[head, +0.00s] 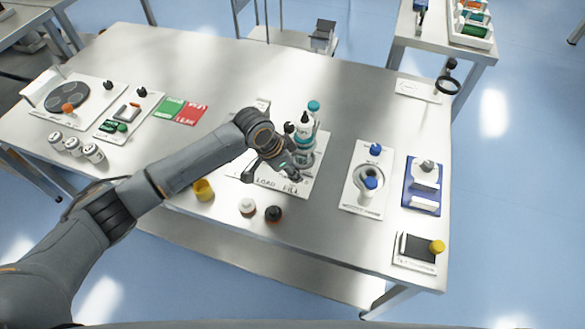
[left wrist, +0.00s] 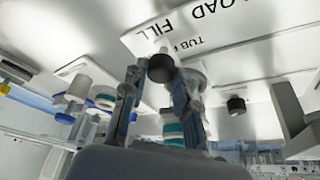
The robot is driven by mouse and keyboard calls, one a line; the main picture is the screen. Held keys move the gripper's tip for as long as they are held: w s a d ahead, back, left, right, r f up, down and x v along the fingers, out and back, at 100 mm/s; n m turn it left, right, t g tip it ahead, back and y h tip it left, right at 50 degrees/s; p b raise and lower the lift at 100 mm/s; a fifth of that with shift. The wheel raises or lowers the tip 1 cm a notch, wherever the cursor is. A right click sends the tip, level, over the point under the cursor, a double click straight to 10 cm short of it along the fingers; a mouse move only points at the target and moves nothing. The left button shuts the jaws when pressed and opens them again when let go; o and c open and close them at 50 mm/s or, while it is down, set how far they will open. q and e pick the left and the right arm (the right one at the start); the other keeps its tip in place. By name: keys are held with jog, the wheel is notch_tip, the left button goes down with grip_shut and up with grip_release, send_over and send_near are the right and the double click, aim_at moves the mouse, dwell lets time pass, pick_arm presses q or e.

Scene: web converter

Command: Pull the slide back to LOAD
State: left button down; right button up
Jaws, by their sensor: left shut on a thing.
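The white station plate (head: 305,186), marked LOAD and FILL along its near edge, lies mid-table. It also shows in the left wrist view (left wrist: 222,32). My left gripper (head: 295,177) is over the plate, near the FILL word. In the left wrist view my left gripper (left wrist: 160,80) is shut on a round black knob (left wrist: 161,68), close to the FILL lettering. The slide under the knob is mostly hidden by my gripper. A white bottle with a teal band (head: 305,130) stands just behind the gripper. My right gripper is not in view.
A teal-capped bottle (head: 314,107) stands behind the white one. A yellow cup (head: 203,190), a white-topped piece (head: 247,206) and a dark-topped piece (head: 273,213) stand near the front edge. A blue-knobbed station (head: 360,201) stands to the right. The back of the table is clear.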

pick_arm(q)
jog(key=a, duration=0.2)
jog(key=w+a, duration=0.1)
jog(key=a, duration=0.2)
jog(key=w+a+p, duration=0.1)
jog(key=a, duration=0.1)
jog(key=shift+w+a, duration=0.2)
jog(key=shift+d, duration=0.2)
jog(key=c, duration=1)
grip_release()
jog(key=shift+r, duration=0.1)
jog(key=v, duration=1.2)
jog(key=shift+s, duration=0.15)
